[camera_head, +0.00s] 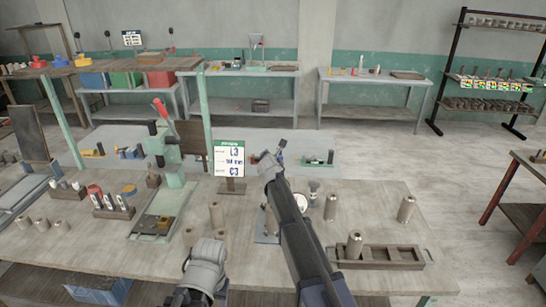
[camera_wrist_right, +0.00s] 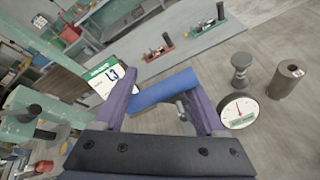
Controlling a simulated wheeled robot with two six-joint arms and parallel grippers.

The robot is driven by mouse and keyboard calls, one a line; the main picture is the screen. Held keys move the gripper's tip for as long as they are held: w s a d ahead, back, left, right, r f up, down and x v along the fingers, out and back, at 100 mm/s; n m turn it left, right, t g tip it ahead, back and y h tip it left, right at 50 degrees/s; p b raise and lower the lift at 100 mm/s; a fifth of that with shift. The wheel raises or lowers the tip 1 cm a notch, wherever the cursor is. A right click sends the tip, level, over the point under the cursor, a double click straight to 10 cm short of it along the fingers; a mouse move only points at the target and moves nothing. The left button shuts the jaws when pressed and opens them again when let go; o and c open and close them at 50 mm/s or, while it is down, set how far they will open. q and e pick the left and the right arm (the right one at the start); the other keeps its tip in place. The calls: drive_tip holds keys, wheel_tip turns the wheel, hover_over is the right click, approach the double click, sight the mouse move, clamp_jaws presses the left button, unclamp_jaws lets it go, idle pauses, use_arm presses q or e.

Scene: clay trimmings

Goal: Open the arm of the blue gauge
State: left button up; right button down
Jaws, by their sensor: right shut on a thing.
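My right gripper (camera_head: 268,162) reaches over the bench just right of the sign. In the right wrist view a blue bar (camera_wrist_right: 165,91), apparently the blue gauge's arm, lies across between my purple fingers, which are shut on it. A round white dial (camera_wrist_right: 238,112) with a red needle sits right of the right finger; in the head view a white dial (camera_head: 302,203) shows partly beside my right arm. How the bar joins the gauge is hidden. My left gripper (camera_head: 203,268) is low at the front of the bench; its jaws are not clear.
A sign (camera_head: 229,158) stands close to the left of my right gripper. Metal cylinders stand around, including one at the right (camera_head: 406,209). A wooden tray (camera_head: 395,257) lies at front right. A green press (camera_head: 167,165) stands to the left.

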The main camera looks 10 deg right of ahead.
drive_tip(key=shift+d, duration=0.1)
idle(0.3)
drive_tip(key=shift+c, duration=0.7)
unclamp_jaws()
drive_tip(key=shift+w, duration=0.1)
drive_tip(key=p+v, duration=0.3)
drive_tip(key=v, duration=0.5)
drive_tip(key=shift+f, duration=0.15)
